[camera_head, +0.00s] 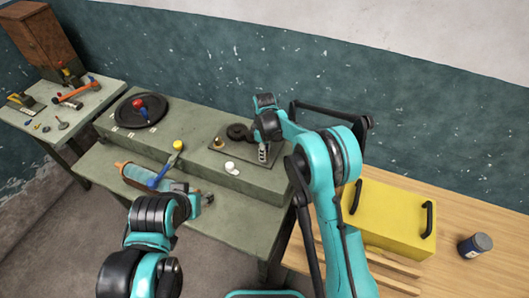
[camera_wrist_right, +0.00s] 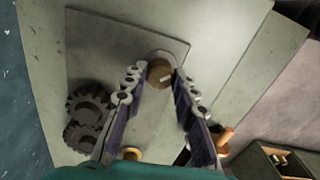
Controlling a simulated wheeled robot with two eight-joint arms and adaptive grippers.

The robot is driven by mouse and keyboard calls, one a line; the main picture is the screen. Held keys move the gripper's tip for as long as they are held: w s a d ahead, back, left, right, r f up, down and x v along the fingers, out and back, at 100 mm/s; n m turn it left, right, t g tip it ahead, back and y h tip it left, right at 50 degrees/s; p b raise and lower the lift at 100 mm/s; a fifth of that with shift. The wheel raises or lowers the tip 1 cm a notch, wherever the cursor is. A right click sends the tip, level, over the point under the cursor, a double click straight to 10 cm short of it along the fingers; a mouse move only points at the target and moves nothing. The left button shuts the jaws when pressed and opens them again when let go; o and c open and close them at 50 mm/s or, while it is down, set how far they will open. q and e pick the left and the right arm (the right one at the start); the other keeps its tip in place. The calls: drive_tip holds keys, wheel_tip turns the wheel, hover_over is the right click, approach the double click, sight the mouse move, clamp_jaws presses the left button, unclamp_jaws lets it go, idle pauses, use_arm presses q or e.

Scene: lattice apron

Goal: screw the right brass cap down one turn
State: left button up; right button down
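In the right wrist view the right brass cap (camera_wrist_right: 159,74) sits on a flat grey plate (camera_wrist_right: 112,35), with a small pale mark on it. My right gripper (camera_wrist_right: 160,78) has its fingers apart, one on each side of the cap near the tips; contact is not clear. Another brass cap (camera_wrist_right: 130,153) shows lower, between the finger bases. In the head view my right gripper (camera_head: 263,153) points down over the right part of the plate and hides the right cap; the left cap (camera_head: 218,144) shows. My left gripper (camera_head: 204,199) is over the bench front, its fingers too small to judge.
Dark gears (camera_wrist_right: 88,115) lie beside the caps. On the raised bench are a white round item (camera_head: 231,167) and a black round tray (camera_head: 141,110). A blue-handled tool with a yellow head (camera_head: 178,146) leans near my left gripper. A yellow box (camera_head: 392,216) stands at right.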

drive_tip(key=shift+m, duration=0.4)
drive_tip(key=m+b, duration=0.1)
drive_tip(key=m, duration=0.2)
drive_tip(key=m+b, duration=0.1)
drive_tip(key=m, duration=0.4)
drive_tip(key=shift+m+b, duration=0.3)
drive_tip(key=shift+m, duration=0.1)
idle(0.4)
drive_tip(key=c, duration=1.2)
unclamp_jaws()
wheel_tip(320, 180, up, 12)
drive_tip(key=shift+d, duration=0.1)
